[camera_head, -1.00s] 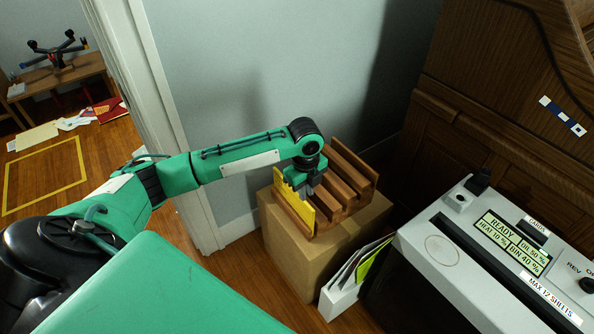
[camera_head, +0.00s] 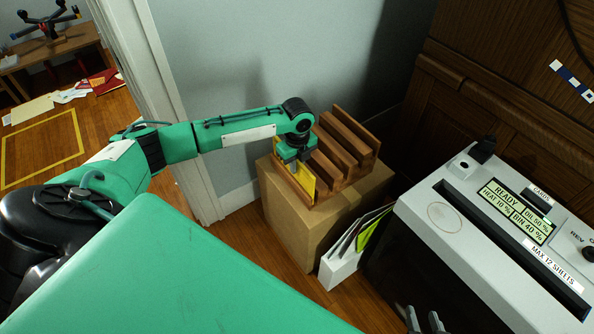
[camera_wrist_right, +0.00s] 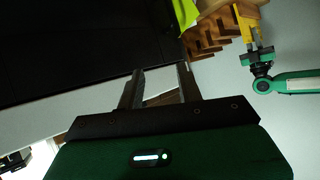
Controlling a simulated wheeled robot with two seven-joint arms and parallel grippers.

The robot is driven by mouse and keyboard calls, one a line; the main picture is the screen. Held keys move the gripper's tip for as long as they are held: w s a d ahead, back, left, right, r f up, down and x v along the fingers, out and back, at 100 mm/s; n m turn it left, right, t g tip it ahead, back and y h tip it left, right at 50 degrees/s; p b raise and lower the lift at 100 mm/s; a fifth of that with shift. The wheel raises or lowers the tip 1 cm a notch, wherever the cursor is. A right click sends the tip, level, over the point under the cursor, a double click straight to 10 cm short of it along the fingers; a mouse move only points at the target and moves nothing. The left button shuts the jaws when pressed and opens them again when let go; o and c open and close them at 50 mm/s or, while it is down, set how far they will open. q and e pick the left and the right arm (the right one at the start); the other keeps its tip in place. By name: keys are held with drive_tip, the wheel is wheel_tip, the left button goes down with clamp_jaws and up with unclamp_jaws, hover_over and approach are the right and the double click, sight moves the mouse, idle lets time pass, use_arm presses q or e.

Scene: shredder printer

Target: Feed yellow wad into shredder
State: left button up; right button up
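The yellow wad (camera_head: 307,187) stands upright in the left slot of a wooden rack (camera_head: 345,150). My left gripper (camera_head: 296,168) is at the top of the wad, partly covering it. Its fingers are too small and hidden to show whether they grip. The right wrist view shows the left gripper (camera_wrist_right: 258,52) beside the yellow wad (camera_wrist_right: 247,24). The shredder (camera_head: 440,215), white with a long dark slot, stands at the right; its display reads READY. My right gripper (camera_wrist_right: 158,78) is open and empty; its fingertips (camera_head: 425,320) show at the head view's bottom edge.
The rack sits on a cardboard box (camera_head: 300,230) against the wall. A white file holder (camera_head: 340,268) with papers stands between box and shredder. A dark wooden cabinet (camera_head: 460,90) is behind the shredder. A doorframe (camera_head: 150,90) is at the left.

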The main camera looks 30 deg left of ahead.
use_arm(q)
drive_tip(key=shift+f, duration=1.2)
use_arm(e)
drive_tip(key=shift+w+a+r+t+y, duration=0.1)
drive_tip(key=shift+a+t+y, duration=0.2)
drive_tip(key=shift+a, duration=0.2)
use_arm(q)
clamp_jaws()
drive_tip(key=shift+r, duration=0.15)
use_arm(e)
drive_tip(key=shift+r, duration=0.15)
